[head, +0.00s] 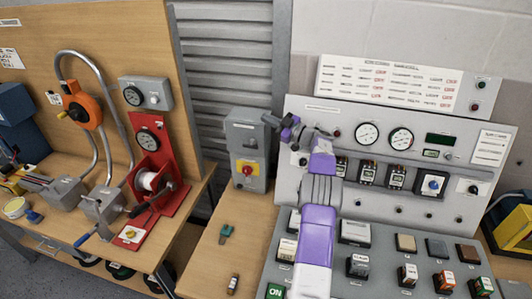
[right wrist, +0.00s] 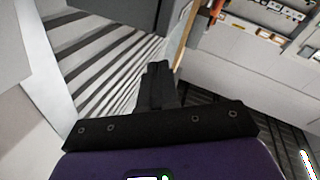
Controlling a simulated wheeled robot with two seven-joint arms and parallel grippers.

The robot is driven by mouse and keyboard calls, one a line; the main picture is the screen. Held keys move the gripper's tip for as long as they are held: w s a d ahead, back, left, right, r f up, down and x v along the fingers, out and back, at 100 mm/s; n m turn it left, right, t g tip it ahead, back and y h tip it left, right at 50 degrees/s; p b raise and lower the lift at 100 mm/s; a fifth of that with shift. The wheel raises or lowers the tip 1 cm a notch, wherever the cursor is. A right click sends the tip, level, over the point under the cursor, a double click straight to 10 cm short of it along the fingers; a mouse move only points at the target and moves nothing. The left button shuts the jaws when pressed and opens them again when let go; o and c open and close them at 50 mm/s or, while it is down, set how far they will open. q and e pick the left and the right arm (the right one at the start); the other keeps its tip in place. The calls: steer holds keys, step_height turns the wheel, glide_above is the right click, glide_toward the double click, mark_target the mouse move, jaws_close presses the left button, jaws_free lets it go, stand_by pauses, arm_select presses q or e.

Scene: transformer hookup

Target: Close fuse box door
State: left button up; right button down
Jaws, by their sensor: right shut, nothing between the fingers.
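The fuse box (head: 244,150) is a grey box at the back of the middle bench, with a red knob on a yellow plate on its front. Its front looks flat in the head view; I cannot tell whether the door is fully shut. My right gripper (head: 269,118) is shut and empty, at the upper right edge of the box. I cannot tell whether it touches the box. In the right wrist view, the closed dark fingers (right wrist: 158,72) point towards grey slatted shutter and a grey surface. My left gripper is not in view.
A grey control panel (head: 290,108) with gauges and fuses stands right of the box, behind my right arm. A green connector (head: 226,232) and a small fuse (head: 233,284) lie on the middle bench (head: 205,262). A red stand (head: 160,205) with a spool is on the left bench.

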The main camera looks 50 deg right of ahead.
steer(key=s+a+f+n+g+h+b, duration=0.3)
steer(key=s+a+f+n+h+b, duration=0.55)
steer(key=b, duration=1.25)
arm_select(q)
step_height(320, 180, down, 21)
steer(key=p, duration=0.1)
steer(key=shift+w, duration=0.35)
arm_select(e)
steer(key=w+d+f+m+h, duration=0.1)
steer(key=w+d+m, duration=0.1)
steer(key=w+d, duration=0.2)
steer(key=shift+w+d+h, duration=0.3)
steer(key=shift+w+h, duration=0.05)
steer(key=shift+w, duration=1.4)
